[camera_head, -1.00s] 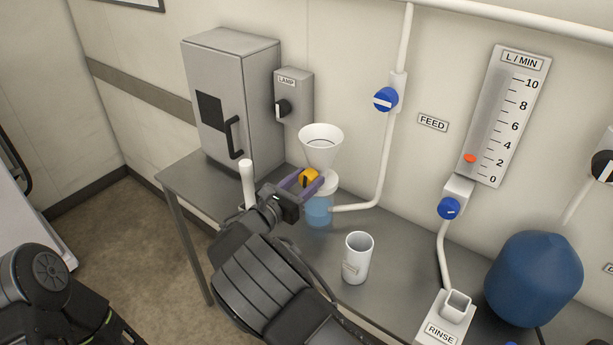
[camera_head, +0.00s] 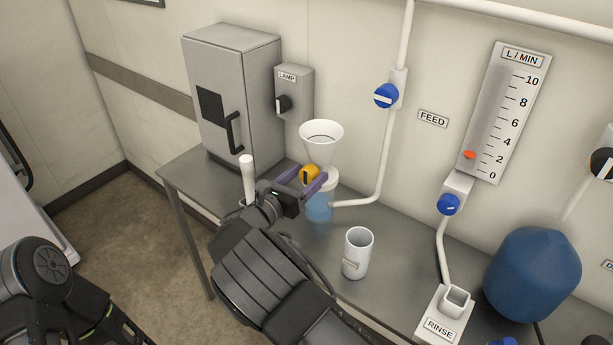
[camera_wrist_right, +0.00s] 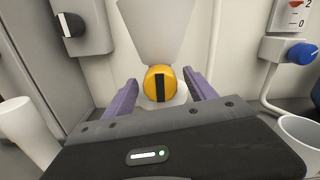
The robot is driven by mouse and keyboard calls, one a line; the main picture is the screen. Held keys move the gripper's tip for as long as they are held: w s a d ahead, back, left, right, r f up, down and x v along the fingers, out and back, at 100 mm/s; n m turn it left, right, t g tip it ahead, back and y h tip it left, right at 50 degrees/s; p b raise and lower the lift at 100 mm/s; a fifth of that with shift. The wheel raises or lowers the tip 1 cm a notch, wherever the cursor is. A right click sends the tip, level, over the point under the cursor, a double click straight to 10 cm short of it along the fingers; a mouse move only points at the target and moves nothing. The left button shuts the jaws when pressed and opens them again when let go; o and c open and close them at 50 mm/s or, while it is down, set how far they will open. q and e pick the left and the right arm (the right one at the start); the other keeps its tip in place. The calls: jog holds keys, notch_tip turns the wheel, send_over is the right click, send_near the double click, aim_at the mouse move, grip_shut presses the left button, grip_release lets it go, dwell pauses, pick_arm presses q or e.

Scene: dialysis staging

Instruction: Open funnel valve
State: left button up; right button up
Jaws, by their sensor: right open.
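The white funnel (camera_head: 321,143) stands on a clear vessel with blue liquid (camera_head: 318,207) at the back of the steel table. Its yellow valve knob (camera_head: 309,174) sits at the funnel's neck and carries a dark bar. In the right wrist view the knob (camera_wrist_right: 160,84) faces me and its bar is upright. My right gripper (camera_head: 306,178) is open, with its purple fingers on either side of the knob. In the wrist view the fingers of my right gripper (camera_wrist_right: 160,98) show gaps to the knob on both sides. My left gripper is not in view.
A white upright handle (camera_head: 247,180) stands left of my right gripper. A white cup (camera_head: 357,253) stands to the right, near my forearm. A grey cabinet (camera_head: 218,100) and the lamp switch box (camera_head: 294,92) are behind. The feed pipe (camera_head: 384,165) runs right of the vessel.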

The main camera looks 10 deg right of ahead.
jog(key=b+v, duration=0.2)
jog(key=v, duration=0.5)
jog(key=shift+s+a, duration=0.25)
jog(key=shift+a, duration=0.05)
